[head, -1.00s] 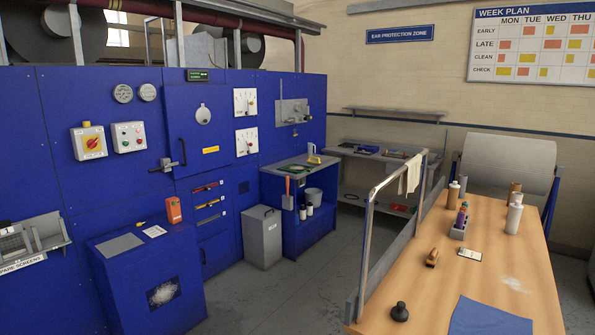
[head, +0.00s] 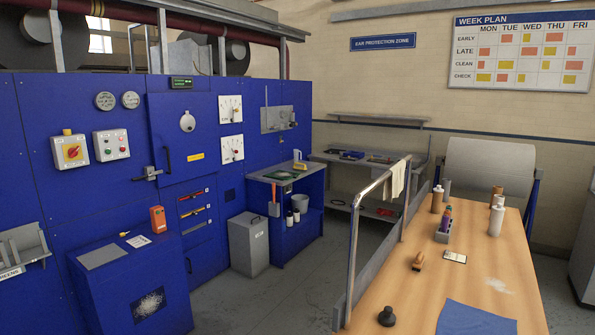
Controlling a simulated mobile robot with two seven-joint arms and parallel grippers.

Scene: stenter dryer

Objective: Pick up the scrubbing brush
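A small brown wooden-looking object (head: 417,261), which looks like the scrubbing brush, lies on the wooden table (head: 470,278) at the right. It is too small to make out bristles. It lies apart from the other things on the table, left of a small pale card or device (head: 455,257). Neither of my grippers shows in the head view.
A black knobbed object (head: 387,315) and a blue cloth (head: 475,318) lie at the table's near end. Bottles (head: 496,220) stand farther back. A metal rail (head: 350,255) runs along the table's left side. Grey floor (head: 285,300) is open between the rail and the blue machine (head: 165,190).

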